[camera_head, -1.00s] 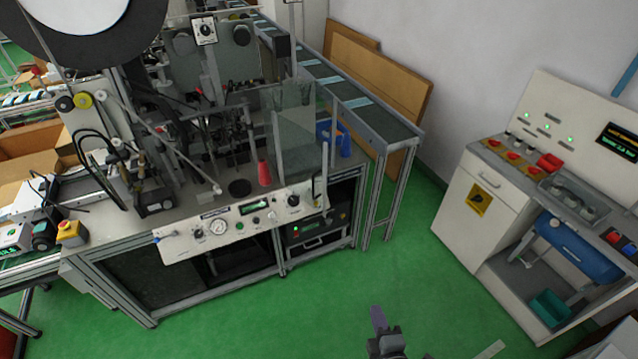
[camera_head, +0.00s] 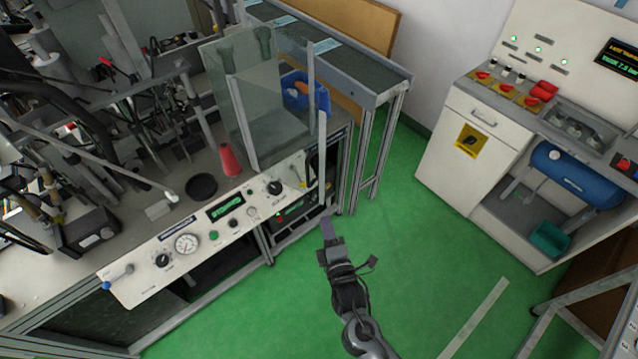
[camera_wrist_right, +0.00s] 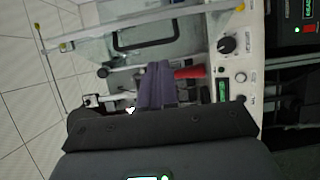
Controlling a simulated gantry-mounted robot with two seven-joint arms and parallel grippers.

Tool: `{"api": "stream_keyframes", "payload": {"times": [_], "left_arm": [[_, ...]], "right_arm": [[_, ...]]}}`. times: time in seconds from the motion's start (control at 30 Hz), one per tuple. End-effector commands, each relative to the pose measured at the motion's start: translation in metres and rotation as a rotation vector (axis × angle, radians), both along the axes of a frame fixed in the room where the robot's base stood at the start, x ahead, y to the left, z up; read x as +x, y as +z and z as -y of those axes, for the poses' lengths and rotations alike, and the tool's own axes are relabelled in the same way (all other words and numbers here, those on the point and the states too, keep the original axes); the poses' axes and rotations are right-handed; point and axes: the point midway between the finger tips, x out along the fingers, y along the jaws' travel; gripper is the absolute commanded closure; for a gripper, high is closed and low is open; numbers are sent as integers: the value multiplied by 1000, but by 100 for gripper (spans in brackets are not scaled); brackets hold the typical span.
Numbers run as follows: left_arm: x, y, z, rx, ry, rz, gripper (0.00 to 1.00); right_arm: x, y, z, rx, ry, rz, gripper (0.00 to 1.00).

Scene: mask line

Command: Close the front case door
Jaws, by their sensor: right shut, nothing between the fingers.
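A clear case panel (camera_head: 240,100) stands upright on the machine bench in the head view. A pale upright bar (camera_head: 322,150) stands at its right, above the bench's front right corner; I cannot tell how far open the door is. In the right wrist view a clear panel with a black handle-like frame (camera_wrist_right: 145,36) shows beyond the fingers. My right gripper (camera_head: 327,230) is shut and empty, in front of the bench's right end and below the bar in the picture. Its fingers (camera_wrist_right: 156,85) also show in the wrist view. My left gripper is not in view.
The control panel (camera_head: 195,240) with knobs and a gauge runs along the bench front. A red cone (camera_head: 229,160) and a blue bin (camera_head: 295,92) are near the case. A conveyor (camera_head: 355,70) extends behind. Green floor (camera_head: 420,240) is clear at right, before a white cabinet (camera_head: 470,150).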

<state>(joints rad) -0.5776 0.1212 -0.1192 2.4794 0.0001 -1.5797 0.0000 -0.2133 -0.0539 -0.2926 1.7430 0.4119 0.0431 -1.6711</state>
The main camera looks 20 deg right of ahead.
Motion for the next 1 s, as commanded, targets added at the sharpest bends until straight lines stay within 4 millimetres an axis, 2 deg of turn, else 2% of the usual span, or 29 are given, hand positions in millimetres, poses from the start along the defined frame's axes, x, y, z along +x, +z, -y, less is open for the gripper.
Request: {"api": "stream_keyframes", "payload": {"times": [0.03, 0.13, 0.37, 0.8, 1.0], "left_arm": [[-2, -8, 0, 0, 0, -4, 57], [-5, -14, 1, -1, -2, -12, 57], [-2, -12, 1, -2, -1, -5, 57], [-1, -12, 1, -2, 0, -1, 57], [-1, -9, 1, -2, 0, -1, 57]], "right_arm": [[2, -4, 0, 1, -1, 6, 100], [8, -4, 0, 3, -1, 15, 100], [30, 0, 3, 2, -2, 20, 100], [108, 0, 13, 3, -1, 21, 100], [122, -1, 34, 1, -2, 18, 100]]}}
